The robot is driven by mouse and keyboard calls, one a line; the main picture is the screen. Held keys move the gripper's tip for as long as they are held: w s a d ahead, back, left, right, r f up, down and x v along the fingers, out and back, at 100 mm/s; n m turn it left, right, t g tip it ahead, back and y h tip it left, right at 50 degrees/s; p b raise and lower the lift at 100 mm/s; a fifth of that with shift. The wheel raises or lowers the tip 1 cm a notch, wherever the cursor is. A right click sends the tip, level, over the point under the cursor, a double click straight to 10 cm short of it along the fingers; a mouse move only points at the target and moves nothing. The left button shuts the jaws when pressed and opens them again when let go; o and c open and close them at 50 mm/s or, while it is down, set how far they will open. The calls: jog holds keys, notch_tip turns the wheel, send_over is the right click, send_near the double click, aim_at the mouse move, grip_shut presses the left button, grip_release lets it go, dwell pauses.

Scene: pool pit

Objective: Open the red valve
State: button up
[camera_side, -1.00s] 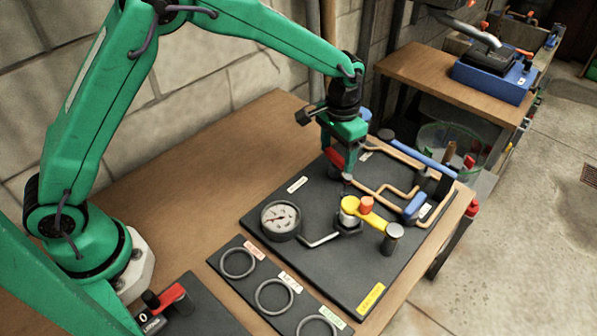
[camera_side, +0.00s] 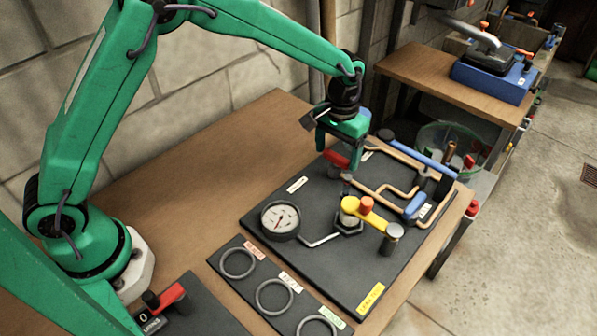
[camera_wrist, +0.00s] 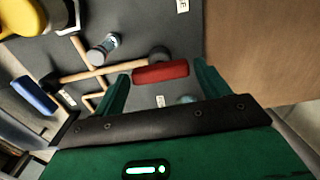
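The red valve handle (camera_side: 336,160) sits on the black board below my gripper (camera_side: 342,142), partly covered by it in the side view. In the wrist view the red handle (camera_wrist: 160,72) lies crosswise between the two green fingertips of my gripper (camera_wrist: 162,75). The fingers are spread wide, with a gap showing at each end of the handle. My gripper is open and holds nothing. Whether the fingertips reach down to the handle's height is hard to tell.
A yellow handle (camera_side: 372,215), a pressure gauge (camera_side: 280,220) and blue handles (camera_side: 415,204) sit on the same board among copper pipes. Three rings (camera_side: 274,295) lie on a panel in front. The wooden bench (camera_side: 200,180) to the left is bare.

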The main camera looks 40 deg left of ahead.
aim_at(336, 155)
jog(key=shift+o, duration=0.9)
jog(key=shift+f, duration=0.1)
jog(key=shift+r, duration=3.9)
jog(key=shift+r, duration=0.1)
